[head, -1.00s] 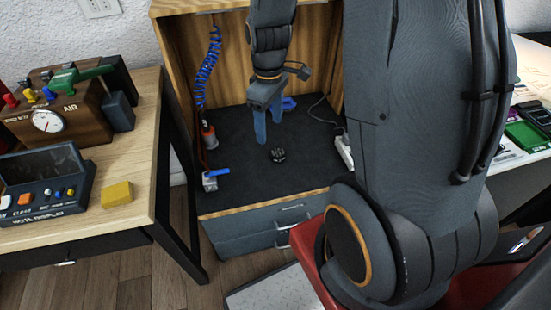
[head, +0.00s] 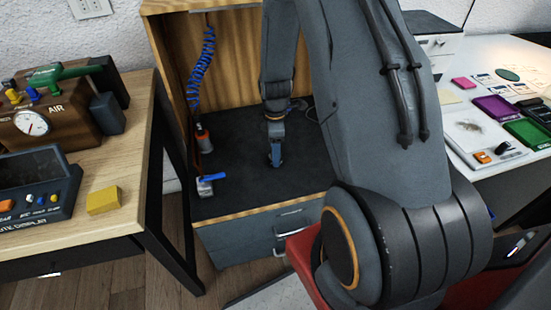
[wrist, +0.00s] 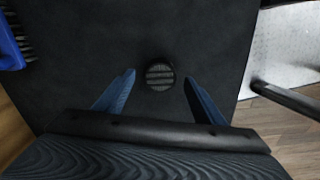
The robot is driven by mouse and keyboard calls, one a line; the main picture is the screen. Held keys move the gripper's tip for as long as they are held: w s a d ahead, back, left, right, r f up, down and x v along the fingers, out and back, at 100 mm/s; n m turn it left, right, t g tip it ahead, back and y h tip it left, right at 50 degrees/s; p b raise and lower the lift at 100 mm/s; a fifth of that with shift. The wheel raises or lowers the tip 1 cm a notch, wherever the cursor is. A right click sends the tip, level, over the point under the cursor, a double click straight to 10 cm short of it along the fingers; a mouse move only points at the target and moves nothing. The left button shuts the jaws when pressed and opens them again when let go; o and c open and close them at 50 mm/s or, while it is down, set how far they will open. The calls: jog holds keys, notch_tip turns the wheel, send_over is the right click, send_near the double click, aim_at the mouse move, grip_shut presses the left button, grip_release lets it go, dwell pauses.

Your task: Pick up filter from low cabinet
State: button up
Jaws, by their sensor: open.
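The filter (wrist: 159,76) is a small round black piece with a ridged top. It lies on the dark surface of the low cabinet (head: 235,182). In the wrist view it sits between and slightly beyond the tips of my open gripper (wrist: 158,78), apart from both blue fingers. In the head view my gripper (head: 275,160) points down over the cabinet top. The filter is hidden there behind my gripper and arm.
A wooden table (head: 130,170) with a yellow block (head: 103,200) is at left. A white table (head: 470,150) is at right.

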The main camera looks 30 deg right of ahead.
jog(key=shift+f, duration=1.1)
jog(key=c, duration=1.1)
jog(key=shift+r, duration=0.1)
jog(key=shift+c, duration=0.2)
